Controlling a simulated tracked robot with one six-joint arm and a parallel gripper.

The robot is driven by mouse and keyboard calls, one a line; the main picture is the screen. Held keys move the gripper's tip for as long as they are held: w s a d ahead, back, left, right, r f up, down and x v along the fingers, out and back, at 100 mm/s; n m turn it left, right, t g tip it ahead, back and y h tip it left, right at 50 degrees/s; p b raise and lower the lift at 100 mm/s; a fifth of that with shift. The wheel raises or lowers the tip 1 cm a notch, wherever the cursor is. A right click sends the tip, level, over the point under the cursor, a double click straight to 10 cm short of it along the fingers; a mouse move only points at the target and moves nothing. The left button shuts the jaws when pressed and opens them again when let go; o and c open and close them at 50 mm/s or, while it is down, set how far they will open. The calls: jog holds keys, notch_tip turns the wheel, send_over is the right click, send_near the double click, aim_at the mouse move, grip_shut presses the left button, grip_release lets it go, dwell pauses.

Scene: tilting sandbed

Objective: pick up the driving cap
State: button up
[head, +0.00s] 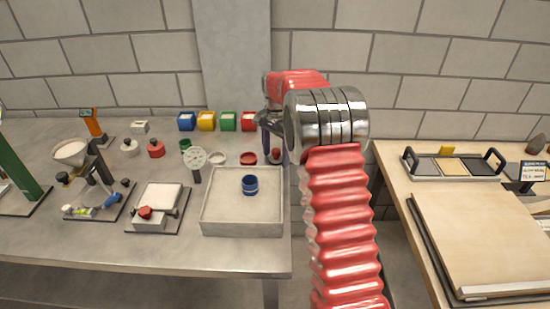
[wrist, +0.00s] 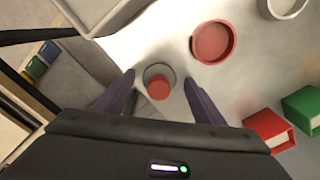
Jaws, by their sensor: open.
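A small round piece with a red middle and a grey rim (wrist: 159,88) stands on the grey bench between my fingers in the wrist view. I take it to be the driving cap, though no label shows. In the head view its red part (head: 276,156) shows low beside my fingers, partly hidden by them. My gripper (wrist: 159,76) is open and points down, with one dark purple finger on each side of the piece. I cannot tell whether either finger touches it. In the head view my gripper (head: 272,142) is at the bench's right end.
A red dish (wrist: 213,43) and a white dish (wrist: 288,6) lie near it. Red (wrist: 268,130) and green (wrist: 303,108) boxes stand close by. The sand tray (head: 242,228) holds a blue cup (head: 250,185). A gap separates the bench from the right-hand wooden table (head: 400,165).

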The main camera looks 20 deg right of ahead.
aim_at(276, 150)
jog(key=shift+c, duration=0.3)
jog(key=c, duration=1)
jog(key=shift+r, duration=0.1)
notch_tip(276, 150, up, 10)
jog(key=shift+f, duration=0.1)
jog(key=shift+s, duration=0.1)
dwell(0.6)
